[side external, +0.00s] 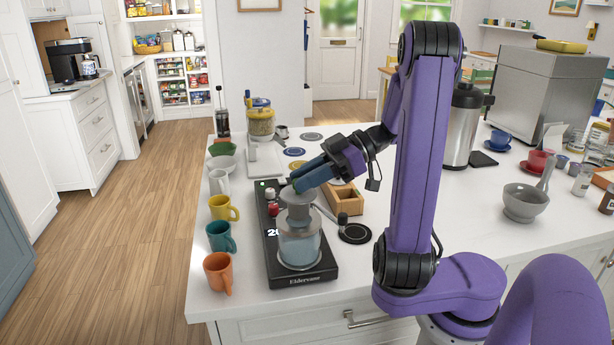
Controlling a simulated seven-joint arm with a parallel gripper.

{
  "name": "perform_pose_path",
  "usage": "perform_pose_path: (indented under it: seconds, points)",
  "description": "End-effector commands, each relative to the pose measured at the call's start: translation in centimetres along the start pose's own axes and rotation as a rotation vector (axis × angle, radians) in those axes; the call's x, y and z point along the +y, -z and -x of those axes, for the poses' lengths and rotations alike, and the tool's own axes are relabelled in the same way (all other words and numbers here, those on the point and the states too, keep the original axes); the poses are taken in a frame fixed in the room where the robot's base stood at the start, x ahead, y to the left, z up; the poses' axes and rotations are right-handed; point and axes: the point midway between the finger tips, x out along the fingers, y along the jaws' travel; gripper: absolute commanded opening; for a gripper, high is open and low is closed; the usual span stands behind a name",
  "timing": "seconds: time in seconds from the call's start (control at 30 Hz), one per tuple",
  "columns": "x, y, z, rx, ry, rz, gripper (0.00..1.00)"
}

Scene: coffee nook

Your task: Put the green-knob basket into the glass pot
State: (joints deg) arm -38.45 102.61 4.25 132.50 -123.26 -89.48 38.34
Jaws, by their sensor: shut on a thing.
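The glass pot (300,250) stands upright on a black scale (281,281) near the front left of the counter. A grey metal basket (297,213) is upright directly over the pot, its lower end at the pot's mouth. I cannot tell whether it rests on the rim or hangs just above or inside it. My gripper (299,184) reaches in from the upper right, its blue fingers shut at the top of this basket. The fingers mostly hide the knob; only a hint of green shows there.
Yellow, teal and orange mugs (218,274) line the counter's left edge. Small knobbed items (272,209) sit behind the pot on the left. A grinder (261,122) stands behind.

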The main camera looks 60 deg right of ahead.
Motion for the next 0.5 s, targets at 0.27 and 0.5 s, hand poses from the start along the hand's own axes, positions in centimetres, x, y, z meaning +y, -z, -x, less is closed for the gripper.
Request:
perform_pose_path:
  seconds: [0.27,0.5]
  points:
    - [0.02,-0.12,-0.05,0.001,0.000,0.000,0.00]
    - [0.05,-0.57,-0.23,0.002,0.000,0.000,0.00]
